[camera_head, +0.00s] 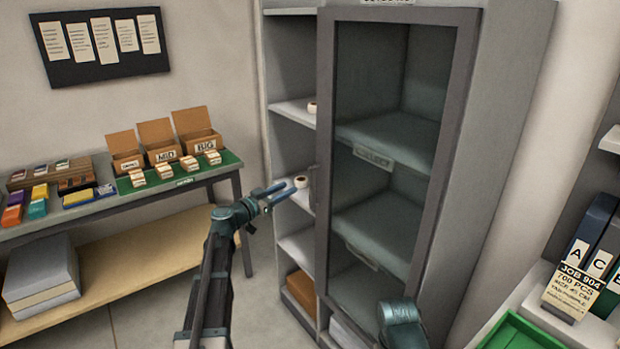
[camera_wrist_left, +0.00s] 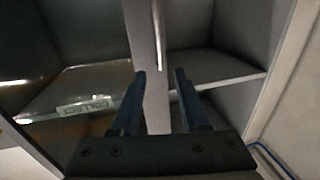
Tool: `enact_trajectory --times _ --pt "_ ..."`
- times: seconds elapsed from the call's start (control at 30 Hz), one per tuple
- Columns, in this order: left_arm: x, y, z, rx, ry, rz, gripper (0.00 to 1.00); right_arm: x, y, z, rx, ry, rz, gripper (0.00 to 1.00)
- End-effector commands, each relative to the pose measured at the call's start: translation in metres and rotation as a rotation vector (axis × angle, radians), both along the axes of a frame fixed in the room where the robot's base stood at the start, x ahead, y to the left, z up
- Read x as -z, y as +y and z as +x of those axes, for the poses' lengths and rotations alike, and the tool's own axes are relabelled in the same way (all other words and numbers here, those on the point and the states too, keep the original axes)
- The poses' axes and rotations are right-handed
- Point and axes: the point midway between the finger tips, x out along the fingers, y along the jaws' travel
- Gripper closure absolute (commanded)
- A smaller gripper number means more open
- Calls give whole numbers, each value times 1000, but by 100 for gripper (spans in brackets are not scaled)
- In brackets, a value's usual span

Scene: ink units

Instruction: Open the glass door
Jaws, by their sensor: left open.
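The glass door (camera_head: 388,130) is a dark-framed pane on the tall grey cabinet. It looks shut, and shelves show through it. A thin upright handle (camera_head: 313,182) sits on its left frame; it shows as a pale bar (camera_wrist_left: 157,38) in the left wrist view. My left gripper (camera_head: 287,191) is open and empty, just left of the handle in the head view. In the wrist view, the fingertips (camera_wrist_left: 159,80) point toward the door frame, with the handle ahead between them. I see no contact. My right gripper is not in view; part of my right arm shows at the bottom.
Open shelves (camera_head: 292,112) with small rolls stand left of the door. A table (camera_head: 225,168) with boxes and a green mat is at the left. A green tray (camera_head: 515,333) and binders (camera_head: 592,232) are at the right.

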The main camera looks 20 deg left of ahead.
Motion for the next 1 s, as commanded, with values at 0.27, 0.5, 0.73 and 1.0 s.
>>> enact_trajectory --times 0.27,0.5,0.73,1.0 --pt "0 -26 55 4 1 0 55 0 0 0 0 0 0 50" --pt "0 -45 90 3 1 0 55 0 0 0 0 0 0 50" --pt "0 -53 105 2 1 0 55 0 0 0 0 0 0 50" --pt "0 -54 106 1 1 0 55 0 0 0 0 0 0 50"
